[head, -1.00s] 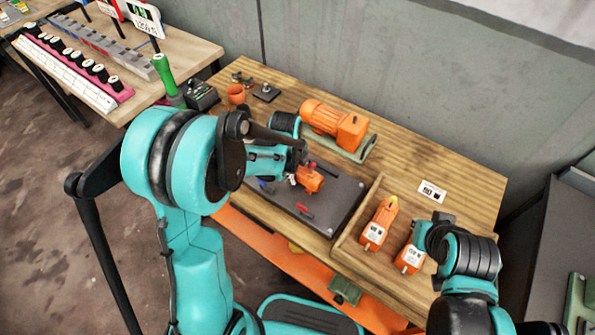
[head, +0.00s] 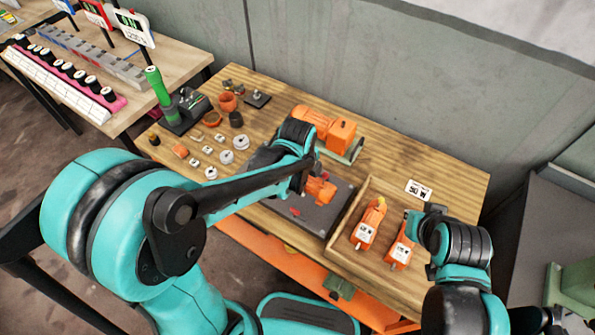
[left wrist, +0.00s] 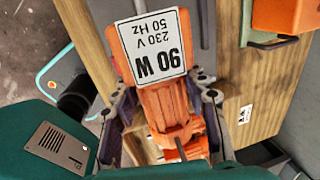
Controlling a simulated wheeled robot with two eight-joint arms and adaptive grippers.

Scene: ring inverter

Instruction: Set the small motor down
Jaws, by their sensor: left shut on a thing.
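The small orange motor (head: 322,188) is over the dark grey plate (head: 328,221) on the wooden bench; I cannot tell whether it touches the plate. My left gripper (head: 303,180) is shut on it. In the left wrist view the motor (left wrist: 163,100) sits between the two fingers, with a white label reading 90 W, 230 V, 50 Hz. My right gripper (head: 412,222) is at the orange motor (head: 399,252) on the right of the wooden tray (head: 346,222); its fingers are too small to read. Another orange motor (head: 368,226) lies in the tray's left part.
A larger orange motor on a green base (head: 341,133) stands behind the plate. Several small parts (head: 226,157) and an orange cup (head: 228,102) lie on the bench's left. Red pieces (head: 296,211) are on the plate. A white card (head: 418,190) lies behind the tray.

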